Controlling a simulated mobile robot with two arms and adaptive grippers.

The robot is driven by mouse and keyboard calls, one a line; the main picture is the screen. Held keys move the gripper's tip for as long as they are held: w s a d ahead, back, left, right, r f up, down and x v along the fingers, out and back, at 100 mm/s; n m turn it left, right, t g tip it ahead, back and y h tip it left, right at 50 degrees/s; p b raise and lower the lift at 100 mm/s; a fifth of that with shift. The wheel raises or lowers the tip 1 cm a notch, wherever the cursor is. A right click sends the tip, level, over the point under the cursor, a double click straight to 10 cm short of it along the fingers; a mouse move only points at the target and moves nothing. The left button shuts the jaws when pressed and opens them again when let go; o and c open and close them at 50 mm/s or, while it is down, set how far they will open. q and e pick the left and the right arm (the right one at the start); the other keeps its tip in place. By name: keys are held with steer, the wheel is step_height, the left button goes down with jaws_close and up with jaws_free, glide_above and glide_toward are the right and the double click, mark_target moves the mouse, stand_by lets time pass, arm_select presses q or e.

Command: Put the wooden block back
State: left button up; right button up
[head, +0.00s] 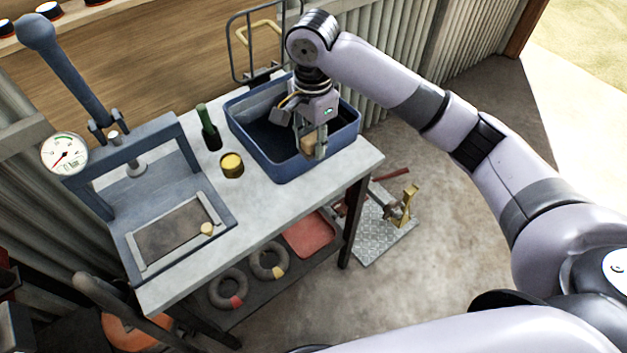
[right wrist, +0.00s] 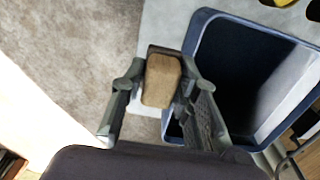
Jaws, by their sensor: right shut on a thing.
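The wooden block (right wrist: 161,80) is a tan, rounded block, held between the two fingers of my right gripper (right wrist: 158,105). In the head view the block (head: 308,143) shows beside the fingers of the right gripper (head: 314,146), at the front right part of the blue bin (head: 278,176). In the right wrist view the block is beside the bin's rim (right wrist: 192,45), with the floor and a strip of bench behind it. The gripper points down; its exact height over the bin is hard to tell. My left gripper is not in the frames.
The bin stands on a grey bench (head: 262,203) with a green bottle (head: 208,130), a yellow-topped can (head: 231,165) and a press with a gauge (head: 65,154). A wire rack (head: 236,50) rises behind the bin. Rings and a red tray (head: 309,236) lie on the lower shelf.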

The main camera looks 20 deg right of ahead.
glide_above(314, 187)
step_height(314, 187, down, 8)
steer(key=shift+r, duration=0.1)
step_height(314, 187, down, 5)
steer(key=shift+r+p, duration=0.1)
steer(key=shift+p, duration=0.3)
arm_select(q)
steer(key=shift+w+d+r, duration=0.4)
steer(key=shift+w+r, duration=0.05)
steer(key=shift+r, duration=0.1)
arm_select(e)
steer(key=shift+f, duration=0.25)
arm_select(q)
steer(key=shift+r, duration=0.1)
arm_select(e)
steer(key=shift+a, duration=0.1)
steer(key=o, duration=0.8)
steer(key=shift+f, duration=0.1)
steer(key=shift+o, duration=0.2)
step_height(314, 187, up, 12)
steer(key=shift+r+b, duration=0.15)
steer(key=shift+b, duration=0.5)
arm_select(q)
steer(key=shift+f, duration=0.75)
